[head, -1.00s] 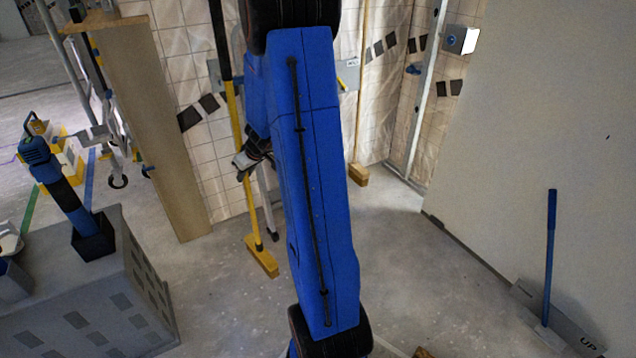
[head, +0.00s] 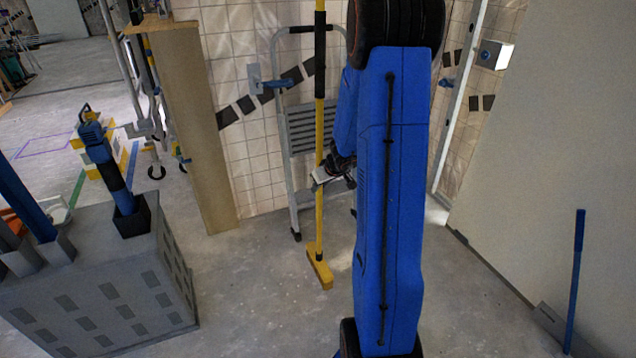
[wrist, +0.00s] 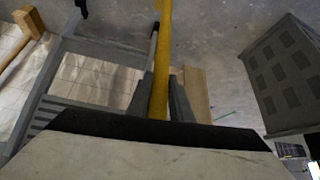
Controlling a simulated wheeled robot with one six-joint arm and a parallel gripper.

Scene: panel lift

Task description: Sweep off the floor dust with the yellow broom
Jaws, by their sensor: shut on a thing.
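The yellow broom has a yellow pole (head: 319,120) with a black upper grip and a yellow head (head: 319,268) at its lower end. It stands nearly upright, its head at the floor. My gripper (head: 337,172) is shut on the pole about midway up. In the wrist view, the yellow pole (wrist: 162,60) runs between the two grey fingers of my gripper (wrist: 163,98). I cannot make out a distinct patch of dust on the grey, speckled floor (head: 270,310). My blue arm hides part of the floor and wall behind it.
A grey stepladder (head: 300,125) leans at the tiled wall (head: 240,150) just behind the broom. A wooden board (head: 195,130) stands to its left. A grey box (head: 100,300) holds blue tools at left. A blue-handled tool (head: 577,280) leans at right. Floor between is open.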

